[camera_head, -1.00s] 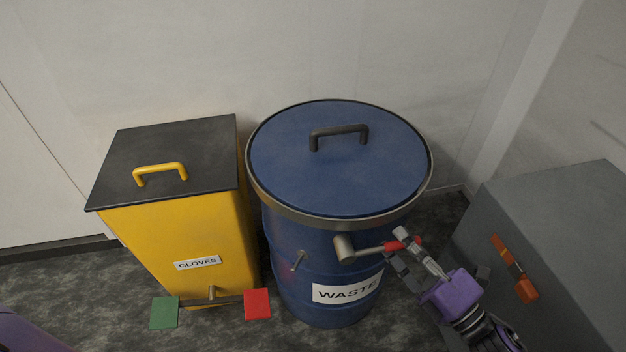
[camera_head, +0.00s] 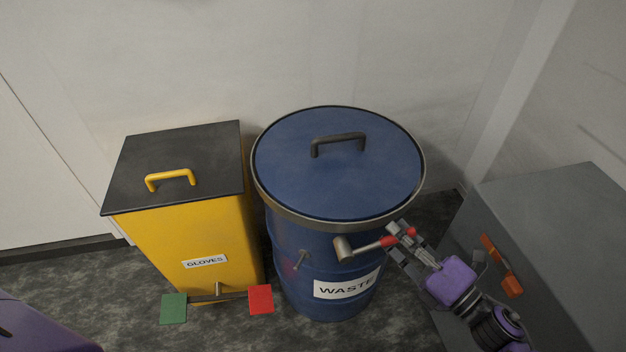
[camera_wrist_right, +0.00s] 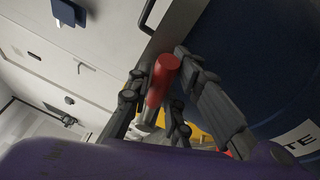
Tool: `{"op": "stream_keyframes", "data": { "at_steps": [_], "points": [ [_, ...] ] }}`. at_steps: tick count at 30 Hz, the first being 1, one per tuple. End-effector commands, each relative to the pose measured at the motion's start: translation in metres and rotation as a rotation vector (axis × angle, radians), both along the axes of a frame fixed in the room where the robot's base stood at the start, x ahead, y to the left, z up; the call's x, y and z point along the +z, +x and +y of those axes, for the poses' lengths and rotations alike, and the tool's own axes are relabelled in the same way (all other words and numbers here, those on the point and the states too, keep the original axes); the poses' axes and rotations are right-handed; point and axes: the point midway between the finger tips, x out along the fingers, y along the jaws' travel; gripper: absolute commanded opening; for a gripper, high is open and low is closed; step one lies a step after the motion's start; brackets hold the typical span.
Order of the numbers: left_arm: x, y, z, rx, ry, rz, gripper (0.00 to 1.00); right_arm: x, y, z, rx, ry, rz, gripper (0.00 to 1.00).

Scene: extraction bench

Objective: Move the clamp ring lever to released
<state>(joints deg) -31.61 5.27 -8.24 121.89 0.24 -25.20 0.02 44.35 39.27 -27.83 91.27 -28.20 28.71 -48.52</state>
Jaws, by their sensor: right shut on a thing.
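The blue waste drum (camera_head: 320,260) has a metal clamp ring (camera_head: 325,222) around its lid. The clamp ring lever (camera_head: 367,246) sticks out from a round metal pivot (camera_head: 343,249) at the drum's front and slants up to the right, ending in a red grip. My right gripper (camera_head: 401,235) is shut on this red grip, coming from the lower right. In the right wrist view the red grip (camera_wrist_right: 162,80) stands between the two dark fingers of the gripper. The fingers partly cover the grip in the head view. My left gripper is not in view.
A yellow gloves bin (camera_head: 200,245) with a dark lid stands left of the drum, with green (camera_head: 173,308) and red (camera_head: 261,299) plates at its front. A grey cabinet (camera_head: 560,225) with an orange handle (camera_head: 502,265) stands to the right, close to my right arm.

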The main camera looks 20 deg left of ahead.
Motion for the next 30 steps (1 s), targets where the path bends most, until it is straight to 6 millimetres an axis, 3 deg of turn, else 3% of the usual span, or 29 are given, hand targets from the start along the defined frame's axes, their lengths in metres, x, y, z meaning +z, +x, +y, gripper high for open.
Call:
{"op": "stream_keyframes", "data": {
  "at_steps": [1, 12, 21, 30],
  "points": [
    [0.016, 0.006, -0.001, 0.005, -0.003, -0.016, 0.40, 0.018, 0.000, 0.002, 0.002, -0.032, -0.034, 0.00],
    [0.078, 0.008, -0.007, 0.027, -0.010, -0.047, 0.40, 0.057, -0.011, 0.018, 0.002, -0.313, -0.241, 0.00],
    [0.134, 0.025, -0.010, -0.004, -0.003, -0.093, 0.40, 0.081, -0.024, 0.039, 0.001, -0.538, -0.408, 0.00],
    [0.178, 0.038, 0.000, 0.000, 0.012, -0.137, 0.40, 0.091, -0.036, 0.057, -0.001, -0.716, -0.538, 0.00]
  ]
}}
